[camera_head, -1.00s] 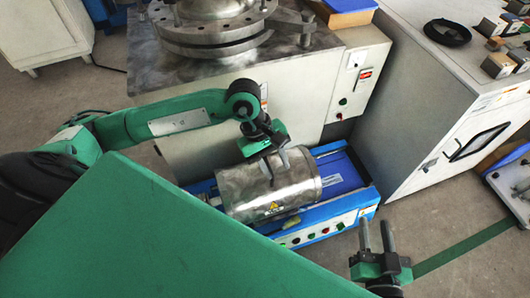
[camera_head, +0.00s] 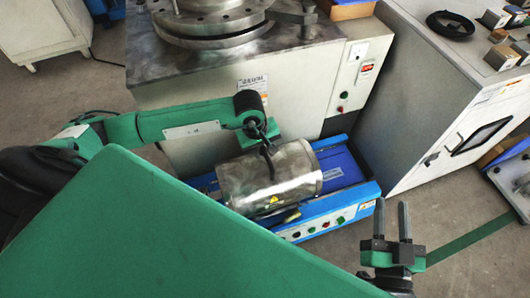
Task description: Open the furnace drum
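The furnace drum (camera_head: 245,195) is a shiny metal cylinder lying on its side, with a yellow warning label on its front. It sits on a blue and white base unit (camera_head: 350,210) and looks closed. My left gripper (camera_head: 268,172) is at the top of the drum, its dark fingers pointing down at the upper surface. The fingers overlap in this view, so whether they are apart or hold a handle there cannot be told. My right gripper (camera_head: 391,208) is at the lower right, with its two fingers upright, apart and empty, clear of the drum.
A large machine with a metal top (camera_head: 300,55) stands right behind the drum. A white cabinet (camera_head: 420,100) with small blocks and a black ring on top stands at the right. Floor (camera_head: 455,215) is free at the lower right. My green body covers the lower left.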

